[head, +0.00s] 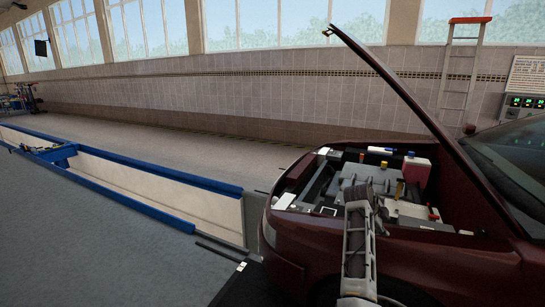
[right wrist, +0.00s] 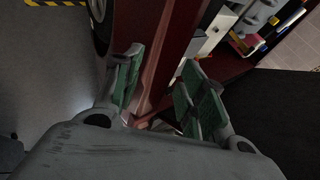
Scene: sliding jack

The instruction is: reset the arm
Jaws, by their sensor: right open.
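My right arm (head: 358,245) reaches up from the bottom of the head view over the front of a dark red car (head: 305,240). Its gripper (head: 367,192) shows in front of the open engine bay and hides part of it. In the right wrist view my right gripper (right wrist: 162,68) has its two green-padded fingers apart with nothing held between them. The red car body (right wrist: 165,45) lies behind the fingers. My left gripper is in neither view.
The raised hood (head: 400,90) slants above the engine bay (head: 370,170). A blue-framed lift or pit (head: 140,165) runs along the floor at left. A ladder (head: 460,70) leans on the back wall. Open floor (head: 80,230) lies at the lower left.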

